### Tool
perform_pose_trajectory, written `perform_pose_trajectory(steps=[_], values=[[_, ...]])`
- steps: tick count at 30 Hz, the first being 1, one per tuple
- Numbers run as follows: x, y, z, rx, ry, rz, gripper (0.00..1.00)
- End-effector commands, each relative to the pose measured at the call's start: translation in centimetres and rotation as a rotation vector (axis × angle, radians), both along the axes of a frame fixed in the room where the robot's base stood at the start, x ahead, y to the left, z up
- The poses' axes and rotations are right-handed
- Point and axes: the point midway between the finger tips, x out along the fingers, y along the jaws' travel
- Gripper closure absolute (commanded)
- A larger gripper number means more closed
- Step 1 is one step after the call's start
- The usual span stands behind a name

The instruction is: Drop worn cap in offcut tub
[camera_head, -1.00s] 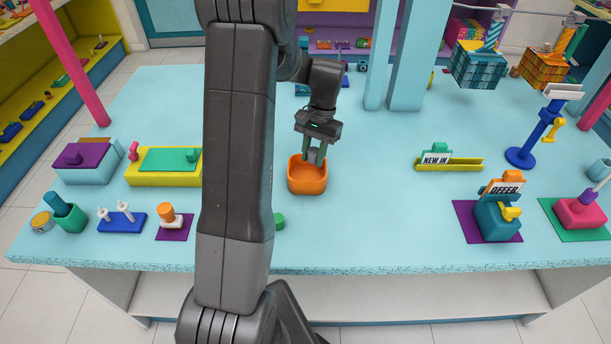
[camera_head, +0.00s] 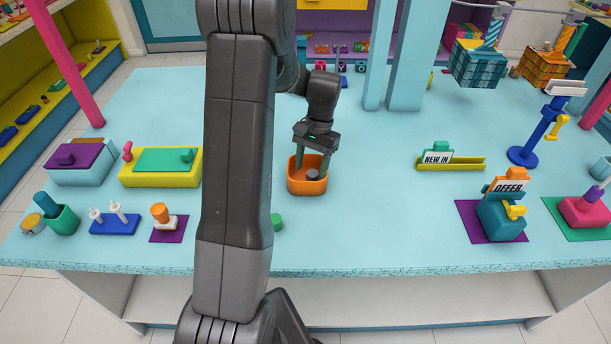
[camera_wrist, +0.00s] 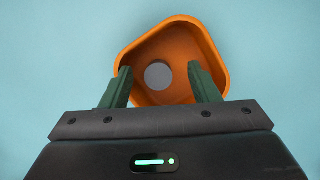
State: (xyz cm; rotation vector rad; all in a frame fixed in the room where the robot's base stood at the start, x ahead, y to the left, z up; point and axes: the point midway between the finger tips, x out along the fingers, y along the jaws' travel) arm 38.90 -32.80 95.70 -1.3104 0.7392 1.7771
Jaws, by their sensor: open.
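The offcut tub is an orange open box (camera_head: 307,188) on the light blue table, right of my arm. It also fills the upper middle of the wrist view (camera_wrist: 205,45). A small grey round cap (camera_head: 313,174) is inside the tub, and it shows as a grey disc in the wrist view (camera_wrist: 158,76). My gripper (camera_head: 313,167) is over the tub with its two green fingers spread apart, one on each side of the cap. In the wrist view there is a gap between each finger (camera_wrist: 160,85) and the cap.
A green round piece (camera_head: 277,222) lies in front of the tub, beside my arm. A yellow tray with a NEW IN sign (camera_head: 450,163) stands to the right. Light blue posts (camera_head: 405,60) rise behind. The table between tub and tray is clear.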

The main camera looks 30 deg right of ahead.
Motion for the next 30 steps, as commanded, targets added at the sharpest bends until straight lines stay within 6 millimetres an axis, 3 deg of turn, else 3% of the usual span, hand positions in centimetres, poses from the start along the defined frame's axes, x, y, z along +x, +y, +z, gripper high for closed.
perform_pose_trajectory(steps=[7,21,30], values=[[0.3,-0.4,1.3,-0.003,-0.003,0.000,0.45],[1.8,-2.9,10.7,-0.002,-0.002,0.000,0.45],[2.1,-3.5,13.2,-0.001,-0.001,0.000,0.45]])
